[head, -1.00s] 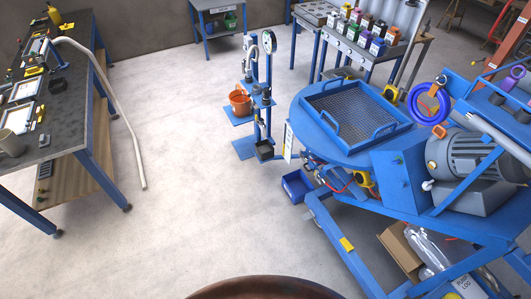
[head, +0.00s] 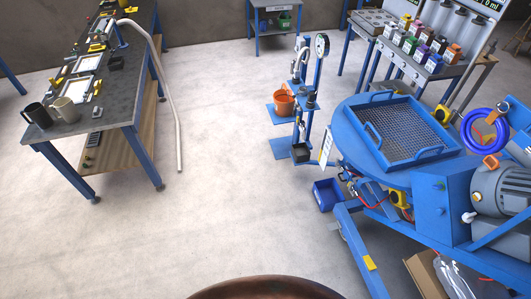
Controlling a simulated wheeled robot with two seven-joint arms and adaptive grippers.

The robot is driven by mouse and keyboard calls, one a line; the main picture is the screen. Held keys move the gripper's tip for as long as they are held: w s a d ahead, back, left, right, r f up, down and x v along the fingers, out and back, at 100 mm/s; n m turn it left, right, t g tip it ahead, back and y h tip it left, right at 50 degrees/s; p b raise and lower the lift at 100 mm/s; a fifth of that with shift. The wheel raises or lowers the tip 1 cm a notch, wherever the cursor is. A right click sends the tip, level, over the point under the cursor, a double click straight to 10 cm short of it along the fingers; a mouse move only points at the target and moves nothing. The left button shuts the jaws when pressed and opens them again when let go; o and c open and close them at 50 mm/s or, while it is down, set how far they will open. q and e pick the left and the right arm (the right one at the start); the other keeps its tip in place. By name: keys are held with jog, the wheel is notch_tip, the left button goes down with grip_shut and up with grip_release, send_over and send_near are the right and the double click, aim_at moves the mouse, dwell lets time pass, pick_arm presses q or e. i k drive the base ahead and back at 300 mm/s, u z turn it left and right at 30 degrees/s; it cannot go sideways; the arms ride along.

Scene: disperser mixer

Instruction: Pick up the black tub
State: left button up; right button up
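A small black, square, open container (head: 301,152), which looks like a tub, sits low at the foot of the blue stand in the middle of the head view. A second small black open container (head: 116,63) lies on the dark top of the left workbench. I cannot tell from this view which of the two is the black tub. Neither of my grippers shows in the head view, and nothing is seen touching either container.
The blue mixer frame (head: 350,240) fills the right. The floor (head: 220,210) between is clear.

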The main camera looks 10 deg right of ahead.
aim_at(301, 153)
jog(key=u, duration=0.6)
jog(key=i, duration=2.3)
jog(key=z, duration=2.7)
